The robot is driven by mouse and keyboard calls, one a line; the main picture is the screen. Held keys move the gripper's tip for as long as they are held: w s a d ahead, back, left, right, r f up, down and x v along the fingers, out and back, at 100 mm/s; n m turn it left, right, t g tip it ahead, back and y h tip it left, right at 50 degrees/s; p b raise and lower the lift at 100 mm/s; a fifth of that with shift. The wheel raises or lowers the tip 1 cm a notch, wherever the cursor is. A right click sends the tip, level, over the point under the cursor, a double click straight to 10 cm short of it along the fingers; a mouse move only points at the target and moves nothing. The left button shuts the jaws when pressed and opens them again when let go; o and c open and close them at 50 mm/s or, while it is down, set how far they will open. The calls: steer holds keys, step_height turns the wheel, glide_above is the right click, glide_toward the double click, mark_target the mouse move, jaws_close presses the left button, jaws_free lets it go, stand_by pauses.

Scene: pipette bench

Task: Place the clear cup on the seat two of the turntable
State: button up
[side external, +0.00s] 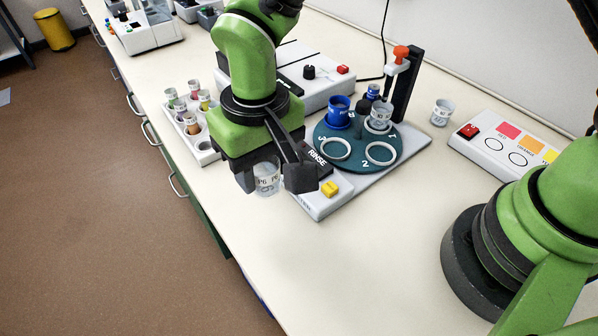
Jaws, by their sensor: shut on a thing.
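My gripper (279,184) is shut on a clear cup (266,177) with dark printing, held upright over the front of the bench, left of the turntable. The fingers hide part of the cup. The teal turntable (356,141) has white ring seats. The front right ring (380,163), beside the numeral 2, is empty, and so is the front left ring (335,158). A blue cup (338,112) stands at the turntable's back left. Another clear cup (380,119) stands at its back right, under the dispenser.
A dispenser post (408,85) with an orange top rises behind the turntable. The base has a yellow button (330,188) and a RINSE label. A rack of small cups (205,150) is at left. A loose clear cup (442,112) and a colour-patch panel (503,150) are at right.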

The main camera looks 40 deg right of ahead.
steer(key=shift+r, duration=0.25)
steer(key=s+d+r+n, duration=0.1)
steer(key=d+r+n, duration=0.15)
steer(key=d, duration=2.05)
steer(key=f, duration=0.5)
steer(key=shift+s+d, duration=0.25)
steer(key=shift+d, duration=0.1)
steer(key=shift+w+f, duration=0.1)
steer(key=shift+f, duration=2.45)
steer(key=o, duration=0.9)
steer(key=shift+f, duration=0.1)
